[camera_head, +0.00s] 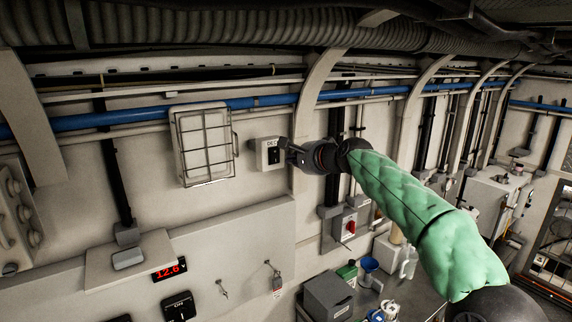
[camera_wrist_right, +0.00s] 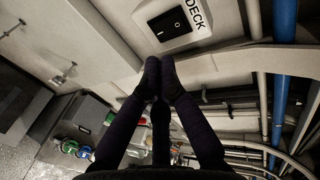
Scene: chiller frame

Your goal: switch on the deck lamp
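The deck lamp (camera_head: 203,146) is a pale rectangular fixture behind a wire cage on the wall, with no clear glow. To its right is a small white switch box (camera_head: 262,161) with a black rocker. In the right wrist view the black rocker switch (camera_wrist_right: 171,22) sits beside a DECK label; which way it is tipped is hard to tell. My right gripper (camera_head: 286,150) is at the right side of the box. Its fingertips (camera_wrist_right: 160,64) are together, empty, and show just below the switch plate, apart from the rocker in that view. My left gripper is not in view.
A blue pipe (camera_head: 240,103) runs along the wall above the lamp and box. A curved frame rib (camera_head: 307,110) stands just right of the box. Below are a ledge, a red numeric display (camera_head: 169,270), a red-knobbed switch (camera_head: 350,227) and a grey case (camera_head: 328,296).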

